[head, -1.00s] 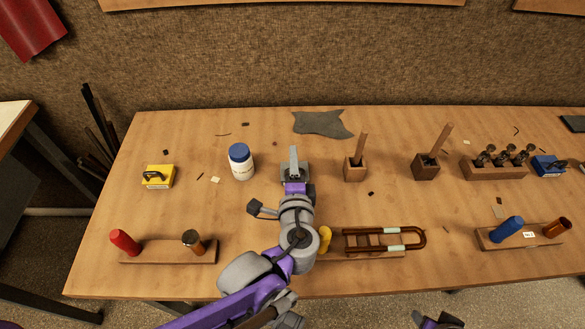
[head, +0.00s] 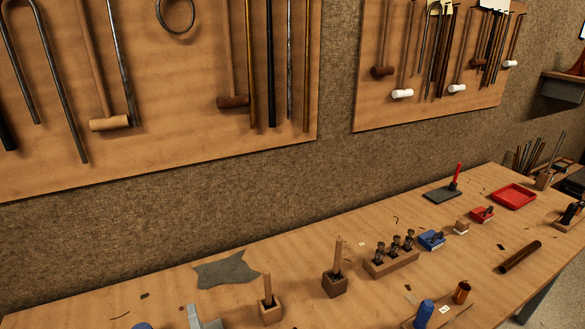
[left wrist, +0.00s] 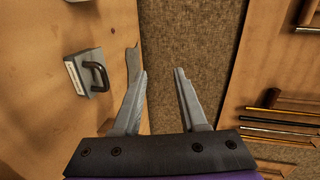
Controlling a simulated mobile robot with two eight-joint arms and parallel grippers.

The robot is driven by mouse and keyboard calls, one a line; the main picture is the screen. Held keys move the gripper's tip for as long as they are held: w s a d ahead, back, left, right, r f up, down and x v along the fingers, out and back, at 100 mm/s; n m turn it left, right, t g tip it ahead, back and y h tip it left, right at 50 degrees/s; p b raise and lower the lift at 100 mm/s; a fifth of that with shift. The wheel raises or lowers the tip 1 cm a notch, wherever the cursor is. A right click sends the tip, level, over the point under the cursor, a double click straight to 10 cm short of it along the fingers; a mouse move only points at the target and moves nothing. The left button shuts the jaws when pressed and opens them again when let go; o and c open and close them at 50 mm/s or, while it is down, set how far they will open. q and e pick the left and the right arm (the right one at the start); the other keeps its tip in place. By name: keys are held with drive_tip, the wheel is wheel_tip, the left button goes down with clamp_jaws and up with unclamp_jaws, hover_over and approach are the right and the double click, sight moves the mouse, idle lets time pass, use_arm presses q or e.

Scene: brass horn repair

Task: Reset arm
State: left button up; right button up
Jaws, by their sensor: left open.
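My left gripper (head: 200,318) shows only at the bottom edge of the head view, above the workbench (head: 130,290). In the left wrist view its two grey fingers (left wrist: 160,75) are spread wide with nothing between them. Beyond them are the bench top, the brown fabric wall and a wooden tool board. My left arm is out of the head view. My right arm and gripper are not in view.
A grey cloth (head: 226,271), two wooden blocks with upright handles (head: 335,287) and a rack of metal pieces (head: 391,262) stand on the bench. A blue cylinder (head: 424,313) is near the front. A red tray (head: 513,196) lies at the far right. Tool boards (head: 340,60) hang behind.

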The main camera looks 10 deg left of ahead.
use_arm(q)
drive_tip(key=s+a+f+n+g+h+p, duration=0.1)
drive_tip(key=s+f+n+g+h+p, duration=0.2)
drive_tip(key=s+f+n+g+p, duration=0.25)
drive_tip(key=s+d+r+n+g+h+p, duration=0.2)
drive_tip(key=s+d+n+h, duration=0.3)
drive_tip(key=s+d, duration=0.1)
drive_tip(key=shift+d+r+p, duration=0.2)
drive_tip(key=shift+d+p, duration=0.15)
drive_tip(key=shift+p, duration=0.05)
